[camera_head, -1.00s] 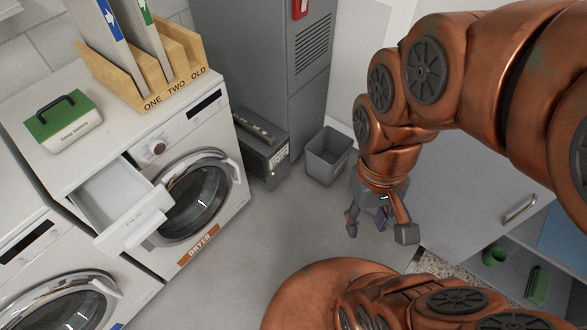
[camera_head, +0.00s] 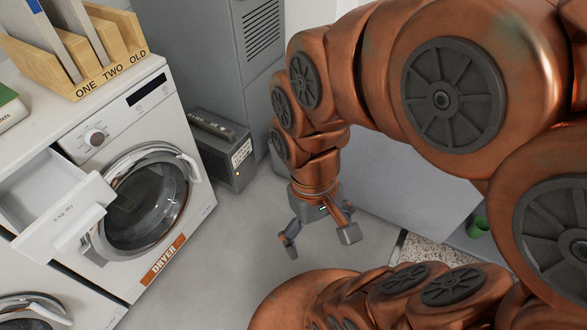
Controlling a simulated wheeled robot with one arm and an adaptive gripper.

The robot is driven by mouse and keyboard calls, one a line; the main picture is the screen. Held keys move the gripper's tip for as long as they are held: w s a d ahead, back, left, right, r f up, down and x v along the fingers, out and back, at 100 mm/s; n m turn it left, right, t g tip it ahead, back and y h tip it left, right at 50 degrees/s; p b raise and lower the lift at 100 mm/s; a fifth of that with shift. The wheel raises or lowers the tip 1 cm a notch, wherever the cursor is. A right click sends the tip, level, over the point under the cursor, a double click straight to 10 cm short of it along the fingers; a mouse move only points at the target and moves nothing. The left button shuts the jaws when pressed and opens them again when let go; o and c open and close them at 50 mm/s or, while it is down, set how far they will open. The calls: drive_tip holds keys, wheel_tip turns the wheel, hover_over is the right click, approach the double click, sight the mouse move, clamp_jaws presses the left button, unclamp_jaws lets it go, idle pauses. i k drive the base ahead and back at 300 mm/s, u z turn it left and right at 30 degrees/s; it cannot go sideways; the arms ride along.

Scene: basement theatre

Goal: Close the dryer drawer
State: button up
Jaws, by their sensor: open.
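The white dryer (camera_head: 157,110) stands at the left, with an orange DRYER label on its lower front and a round glass door. Its drawer (camera_head: 65,218) is pulled out at the upper left of the front, and its open tray shows behind the drawer front. My gripper (camera_head: 318,243) hangs over the floor to the right of the dryer, pointing down. Its fingers are spread and empty, well apart from the drawer.
A wooden rack (camera_head: 92,72) marked ONE TWO OLD and a green-topped box (camera_head: 10,108) stand on top. A grey device (camera_head: 222,150) sits on the floor by a grey cabinet (camera_head: 215,50). Clear floor (camera_head: 215,260) lies between dryer and gripper. A green cup (camera_head: 477,227) is at the right.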

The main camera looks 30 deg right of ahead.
sight(50, 203)
drive_tip(key=u, duration=1.4)
drive_tip(key=k, duration=0.5)
drive_tip(key=u, duration=1.35)
drive_tip(key=i, duration=0.6)
drive_tip(key=z, duration=0.95)
